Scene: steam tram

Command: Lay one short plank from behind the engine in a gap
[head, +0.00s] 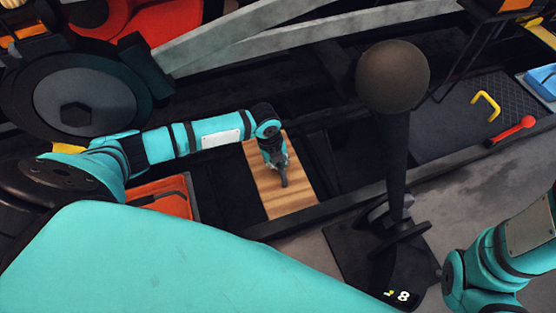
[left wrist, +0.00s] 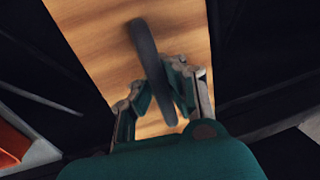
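A short light-wood plank (head: 290,193) lies across a dark frame in the middle of the head view, with dark openings (head: 222,185) on either side. A dark grip bar (left wrist: 150,55) runs along its top face. My left gripper (head: 279,172) is over the plank, with the bar between its fingers. In the left wrist view my left gripper (left wrist: 160,92) has a finger close against each side of the bar and looks shut on it. Whether the plank rests fully on the frame is hidden. My right arm shows at the lower right, but its gripper is out of view.
A tall dark lever with a round knob (head: 393,78) stands right of the plank. A frame beam (head: 340,205) runs along the near side. An orange tray (head: 165,195) is at left. A red-handled tool (head: 512,130) and a yellow handle (head: 486,105) are at right.

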